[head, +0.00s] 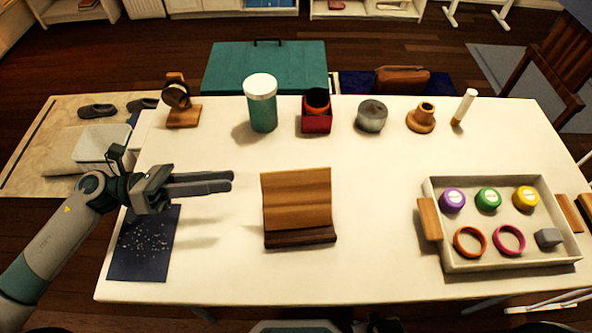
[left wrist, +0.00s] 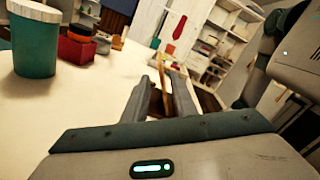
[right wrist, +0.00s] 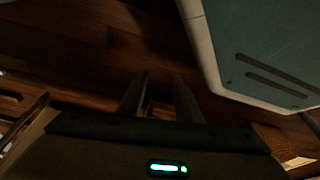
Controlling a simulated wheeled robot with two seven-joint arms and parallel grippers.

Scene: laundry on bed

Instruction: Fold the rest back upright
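The wooden rest (head: 297,199) stands near the middle of the white table, with a lighter brown panel rising from a dark base (head: 300,238). The panel seems to lean back, but I cannot tell its exact angle. My left gripper (head: 231,180) is left of the rest, its fingers pointing right toward the panel and apart from it. In the left wrist view the fingers (left wrist: 166,85) are parted, and a thin brown edge, probably the panel (left wrist: 165,69), shows beyond the gap. My right gripper (right wrist: 160,90) is outside the head view; its fingers are parted and empty over the dark floor.
A row with a teal jar (head: 263,108), red box (head: 316,123), grey pot (head: 372,115) and wooden stand (head: 183,117) lines the back of the table. A tray (head: 436,255) of rings and lids is at right. A dark speckled sheet (head: 140,262) lies at left. Table between rest and tray is clear.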

